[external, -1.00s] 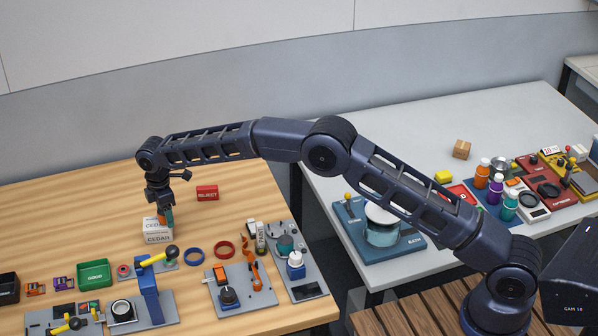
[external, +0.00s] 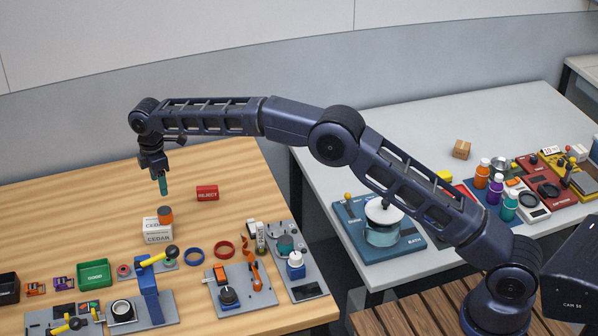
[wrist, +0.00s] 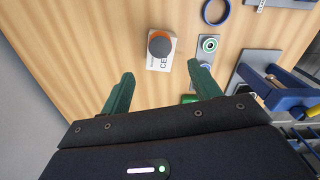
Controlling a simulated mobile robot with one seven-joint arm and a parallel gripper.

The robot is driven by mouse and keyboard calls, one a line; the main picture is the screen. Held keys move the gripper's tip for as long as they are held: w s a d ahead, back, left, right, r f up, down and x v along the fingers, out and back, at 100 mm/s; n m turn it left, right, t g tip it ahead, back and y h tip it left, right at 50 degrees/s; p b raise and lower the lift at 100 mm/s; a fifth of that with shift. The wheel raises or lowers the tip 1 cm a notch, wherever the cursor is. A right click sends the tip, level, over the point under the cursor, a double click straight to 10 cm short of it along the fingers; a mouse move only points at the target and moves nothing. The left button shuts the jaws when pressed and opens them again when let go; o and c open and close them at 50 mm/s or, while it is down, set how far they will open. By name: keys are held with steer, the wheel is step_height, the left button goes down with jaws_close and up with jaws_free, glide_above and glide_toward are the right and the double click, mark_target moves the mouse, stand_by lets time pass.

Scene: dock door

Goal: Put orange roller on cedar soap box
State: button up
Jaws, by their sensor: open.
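The orange roller (external: 165,214) stands on top of the white cedar soap box (external: 158,236), toward its right side in the external view. In the wrist view the roller (wrist: 159,45) shows a dark grey top with an orange side, and the box (wrist: 160,63) shows under it. My gripper (external: 163,188) is above the roller, apart from it. In the wrist view its two green fingers (wrist: 161,80) are spread wide with nothing between them.
A red reject box (external: 207,193) stands right of the cedar box. A blue ring (external: 194,257), a red ring (external: 224,248), a green tray (external: 94,273) and a blue lever stand (external: 150,295) are nearer the front. The wooden table behind is clear.

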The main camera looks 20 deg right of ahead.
steer(key=shift+r, duration=0.15)
steer(key=w+d+r+m+t, duration=0.1)
steer(key=w+d+r+m, duration=0.1)
steer(key=d+r, duration=0.8)
steer(key=w+d+r+m, duration=0.25)
steer(key=d+r, duration=0.45)
steer(key=d, duration=0.5)
steer(key=s+d+r+m+t, duration=0.15)
steer(key=s+d+r, duration=0.3)
steer(key=d, duration=0.75)
steer(key=s+d+r+m, duration=0.3)
steer(key=d+r, duration=0.2)
steer(key=d, duration=0.6)
steer(key=s+d+m, duration=0.6)
steer(key=s+d, duration=0.8)
steer(key=d, duration=0.5)
steer(key=s+d+f+m, duration=0.2)
steer(key=s+d+f, duration=0.1)
steer(key=s, duration=0.3)
steer(key=s+d+f+m+t, duration=0.1)
steer(key=s+d+f, duration=0.3)
steer(key=s, duration=0.3)
steer(key=s+d+f+m+t, duration=0.1)
steer(key=s+d+f+m, duration=0.1)
steer(key=s+d, duration=0.3)
steer(key=shift+s+f+m, duration=0.3)
steer(key=shift+s+f, duration=0.5)
steer(key=shift+s, duration=0.25)
